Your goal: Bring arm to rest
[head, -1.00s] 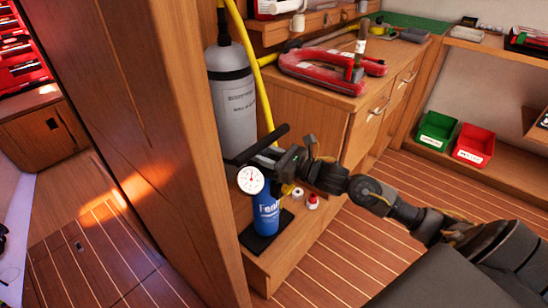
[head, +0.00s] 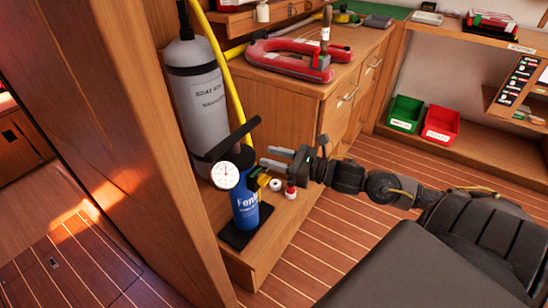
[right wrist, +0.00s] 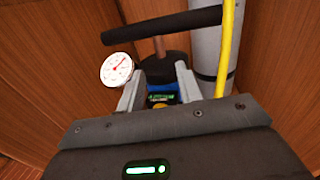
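My right gripper (head: 274,159) is open, its two grey fingers pointing left toward the blue hand pump. Nothing shows between the fingers in the head view, and a gap separates them from the pump. The blue pump (head: 246,213) stands upright on a black base, with a white round gauge (head: 225,176) and a black T-handle (head: 238,137). In the right wrist view the open fingers (right wrist: 160,88) frame the pump body (right wrist: 163,88) beyond them, with the gauge (right wrist: 117,68) at left. My left gripper is not in view.
A grey cylinder (head: 199,100) with a yellow hose (head: 222,70) stands behind the pump. A small red-capped bottle (head: 290,190) is below my gripper. A wooden post (head: 130,120) is at left. Green (head: 405,113) and red (head: 441,124) bins sit on the right shelf.

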